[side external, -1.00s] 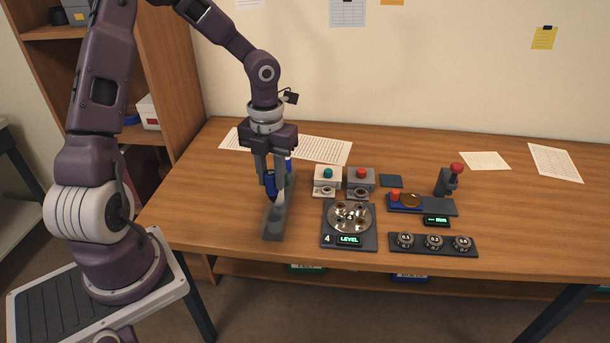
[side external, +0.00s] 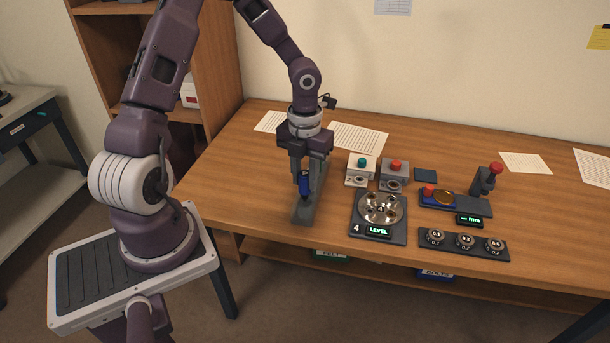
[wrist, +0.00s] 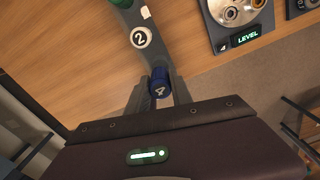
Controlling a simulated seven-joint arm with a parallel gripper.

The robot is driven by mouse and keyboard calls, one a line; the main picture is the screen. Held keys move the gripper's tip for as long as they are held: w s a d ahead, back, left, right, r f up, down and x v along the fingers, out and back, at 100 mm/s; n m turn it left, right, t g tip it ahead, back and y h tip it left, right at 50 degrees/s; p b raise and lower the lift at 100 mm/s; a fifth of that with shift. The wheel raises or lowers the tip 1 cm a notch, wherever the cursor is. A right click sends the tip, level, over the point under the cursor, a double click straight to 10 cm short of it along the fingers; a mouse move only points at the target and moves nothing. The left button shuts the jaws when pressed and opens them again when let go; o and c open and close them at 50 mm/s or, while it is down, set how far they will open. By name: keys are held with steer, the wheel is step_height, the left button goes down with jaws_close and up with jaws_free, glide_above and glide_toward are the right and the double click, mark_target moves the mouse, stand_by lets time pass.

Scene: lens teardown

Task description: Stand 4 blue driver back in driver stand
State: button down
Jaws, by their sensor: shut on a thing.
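My gripper (side external: 304,190) is shut on the blue driver (side external: 305,183). The driver looks upright, with its blue cap marked 4 facing up in the wrist view (wrist: 160,83). The driver stand (side external: 304,214) is a long dark grey bar on the left part of the table. The gripper and driver are over its nearer part. The driver's lower end is hidden, so I cannot tell whether it is in a hole of the stand. In the wrist view, the stand (wrist: 127,20) shows a round white label 2 and a green driver (wrist: 120,3) at its far end.
A plate with a shiny round disc (side external: 381,206) and a LEVEL display lies right of the stand. Two button boxes (side external: 361,169) (side external: 395,174) stand behind it. A gauge (side external: 455,200) and a row of dark knobs (side external: 465,241) are further right. Papers (side external: 358,138) lie behind.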

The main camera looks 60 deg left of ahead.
mark_target(305, 191)
steer(key=shift+f, duration=2)
steer(key=shift+f, duration=0.4)
steer(key=c, duration=0.6)
jaws_free()
step_height(305, 191, up, 6)
steer(key=shift+r, duration=0.5)
